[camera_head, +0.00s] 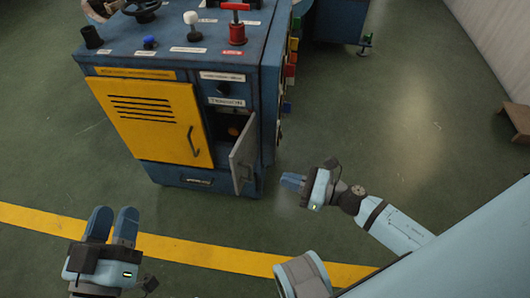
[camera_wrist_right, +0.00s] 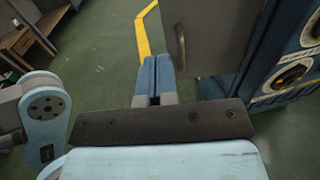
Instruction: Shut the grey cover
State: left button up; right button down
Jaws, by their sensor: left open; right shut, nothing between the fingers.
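The grey cover (camera_head: 243,156) is a small hinged door on the lower right of the blue machine's front. It stands open, swung outward, and the dark compartment (camera_head: 232,127) behind it shows. My right gripper (camera_head: 292,181) is shut and empty, to the right of the cover and apart from it in the head view. In the right wrist view the shut blue fingers (camera_wrist_right: 158,75) are beside the grey cover (camera_wrist_right: 205,38), which is on their right. My left gripper (camera_head: 112,224) is open and empty at the lower left, away from the machine.
The blue machine (camera_head: 188,182) has a closed yellow door (camera_head: 152,118) left of the compartment. Its top carries a red-handled device (camera_head: 236,32), a white knob (camera_head: 191,20) and a blue button (camera_head: 150,42). Green floor with a yellow line (camera_head: 200,250) lies clear in front.

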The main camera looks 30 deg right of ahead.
aim_at(236, 165)
jog(key=x, duration=1.2)
jog(key=shift+w+a, duration=0.15)
jog(key=shift+w, duration=0.1)
pick_arm(q)
jog(key=shift+f+b, duration=0.3)
jog(key=shift+f, duration=0.2)
pick_arm(e)
jog(key=shift+w+a, duration=0.1)
jog(key=shift+x, duration=0.8)
pick_arm(q)
jog(key=shift+f+g, duration=0.15)
jog(key=shift+g, duration=0.15)
pick_arm(e)
jog(key=w+a+m+t+h, duration=0.1)
jog(key=w+h, duration=0.1)
jog(key=w, duration=0.4)
jog(key=w+a+m+t+h, duration=0.1)
jog(key=w+a+m+h, duration=0.1)
jog(key=w, duration=0.4)
jog(key=w+a+m+t+h, duration=0.1)
jog(key=w+m+t+h, duration=0.1)
jog(key=w, duration=0.4)
jog(key=shift+w+a+h, duration=0.2)
jog(key=shift+a+h, duration=0.1)
jog(key=shift+a, duration=0.05)
pick_arm(q)
jog(key=shift+w, duration=0.1)
jog(key=shift+r, duration=0.2)
pick_arm(e)
jog(key=shift+s, duration=0.1)
